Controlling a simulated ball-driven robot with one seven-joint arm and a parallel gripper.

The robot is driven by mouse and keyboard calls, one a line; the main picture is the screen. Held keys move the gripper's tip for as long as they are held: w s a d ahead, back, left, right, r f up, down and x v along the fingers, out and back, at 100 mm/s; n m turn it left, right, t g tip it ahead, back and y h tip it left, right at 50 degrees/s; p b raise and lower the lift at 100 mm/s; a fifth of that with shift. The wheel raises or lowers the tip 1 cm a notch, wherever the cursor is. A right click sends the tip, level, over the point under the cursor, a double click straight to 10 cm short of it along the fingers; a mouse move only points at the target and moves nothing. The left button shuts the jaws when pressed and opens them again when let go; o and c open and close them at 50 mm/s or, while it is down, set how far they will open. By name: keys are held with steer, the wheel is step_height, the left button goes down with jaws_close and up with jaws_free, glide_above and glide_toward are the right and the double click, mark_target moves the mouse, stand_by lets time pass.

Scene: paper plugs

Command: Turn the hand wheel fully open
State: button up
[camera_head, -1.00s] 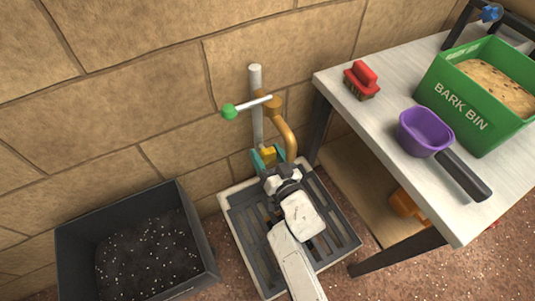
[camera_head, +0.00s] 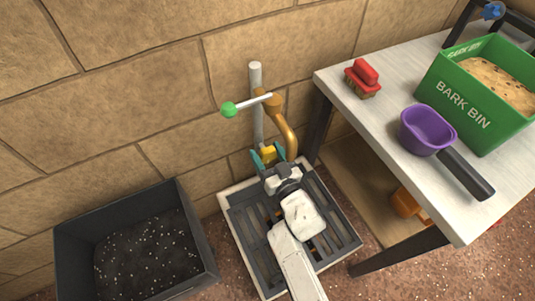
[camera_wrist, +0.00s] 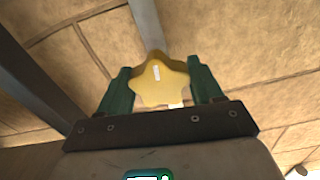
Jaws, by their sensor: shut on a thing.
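The hand wheel (camera_wrist: 158,82) is a yellow, star-shaped knob with a short white mark on its face. In the wrist view it sits between the two green fingers of my gripper (camera_wrist: 163,88), which are shut on it. The white mark stands nearly upright, leaning slightly left. In the head view the wheel (camera_head: 268,153) shows as a small yellow patch low on the standpipe, between the teal fingertips of my gripper (camera_head: 268,157). Most of it is hidden there by my gripper and wrist.
A grey standpipe (camera_head: 256,90) with a brass spout (camera_head: 288,135) and a green-knobbed lever (camera_head: 229,109) rises by the wall. A slatted drain tray (camera_head: 340,232) lies below. A black bin (camera_head: 75,232) stands left. A table (camera_head: 365,120) right holds a brush, purple scoop and green bin.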

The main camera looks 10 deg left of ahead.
steer(key=n+b, duration=0.2)
steer(key=n, duration=0.3)
steer(key=n+b, duration=0.2)
steer(key=n, duration=0.2)
steer(key=shift+a+n, duration=0.15)
steer(key=shift+n, duration=0.25)
steer(key=n+b, duration=0.1)
steer(key=n, duration=0.3)
steer(key=shift+s+n, duration=0.1)
steer(key=shift+n, duration=0.2)
steer(key=n+b, duration=0.2)
steer(key=n, duration=0.2)
steer(key=shift+a+n, duration=0.15)
steer(key=shift+n, duration=0.25)
steer(key=shift+s, duration=0.1)
steer(key=shift+f, duration=0.1)
steer(key=o, duration=1)
